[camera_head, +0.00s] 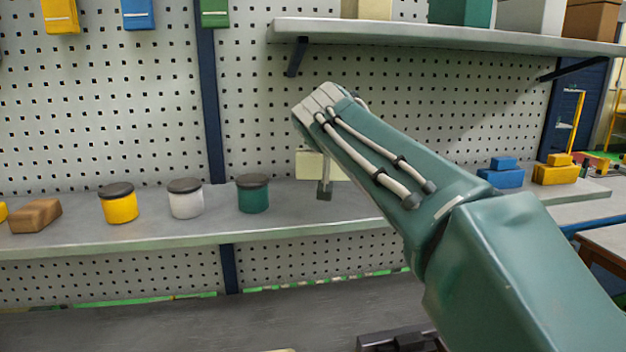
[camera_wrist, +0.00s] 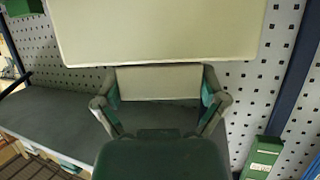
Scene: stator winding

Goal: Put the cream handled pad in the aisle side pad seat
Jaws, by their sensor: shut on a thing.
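The cream handled pad (camera_head: 308,164) is partly hidden behind my arm in the head view, in front of the pegboard and above the shelf. In the wrist view its broad cream body (camera_wrist: 155,30) fills the top, with a smaller cream block (camera_wrist: 158,82) below it between the fingers. My gripper (camera_wrist: 158,98) is shut on this smaller block, which looks like the handle. I cannot make out the aisle side pad seat in either view.
Yellow (camera_head: 119,204), white (camera_head: 186,198) and green (camera_head: 252,194) canisters stand on the long shelf (camera_head: 150,233), with a brown block (camera_head: 36,215) at left. Blue (camera_head: 501,173) and yellow (camera_head: 556,170) handled pads sit at right. An upper shelf (camera_head: 440,36) juts out above my arm.

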